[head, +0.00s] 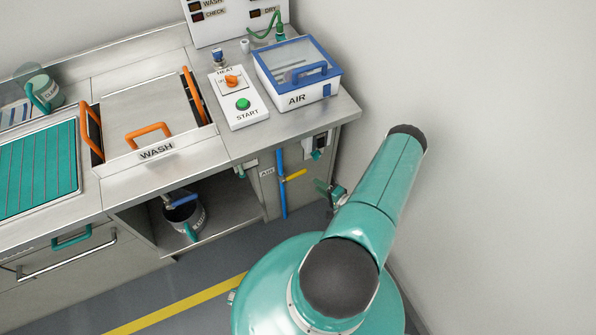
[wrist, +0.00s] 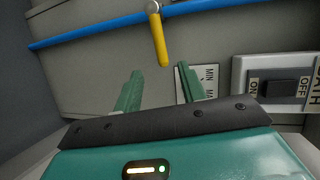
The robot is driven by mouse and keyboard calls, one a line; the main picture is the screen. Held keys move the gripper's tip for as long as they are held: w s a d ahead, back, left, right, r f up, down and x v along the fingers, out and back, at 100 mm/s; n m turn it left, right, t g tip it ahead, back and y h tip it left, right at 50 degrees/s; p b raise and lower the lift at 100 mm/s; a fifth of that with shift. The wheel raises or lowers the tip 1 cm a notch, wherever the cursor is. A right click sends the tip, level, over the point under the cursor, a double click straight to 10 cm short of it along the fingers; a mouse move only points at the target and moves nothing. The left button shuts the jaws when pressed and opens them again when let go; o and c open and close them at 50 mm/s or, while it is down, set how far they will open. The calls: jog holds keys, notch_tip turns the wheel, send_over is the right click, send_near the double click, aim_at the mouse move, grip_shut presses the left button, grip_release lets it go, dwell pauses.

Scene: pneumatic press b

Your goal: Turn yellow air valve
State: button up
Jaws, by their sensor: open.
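The yellow air valve handle (head: 294,175) sticks out to the right of the vertical blue pipe (head: 282,195) on the cabinet's end, crosswise to it. In the wrist view the yellow handle (wrist: 159,42) hangs from a round pivot on the blue pipe (wrist: 90,34), its free end pointing toward the gap between my fingers. My gripper (wrist: 159,73) is open and empty, with its green fingers apart and short of the handle. In the head view my gripper (head: 323,187) is to the right of the handle, small and partly hidden by my arm.
A MIN/MAX label (wrist: 205,82) and a BATH switch box (wrist: 275,84) lie right of the handle in the wrist view. The counter (head: 335,113) overhangs above the pipe, with the AIR box (head: 298,75) on it. A wall stands close at right.

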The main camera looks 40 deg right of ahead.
aim_at(297, 174)
jog(key=x, duration=1.2)
jog(key=shift+w+a, duration=0.1)
jog(key=shift+a, duration=0.05)
grip_shut()
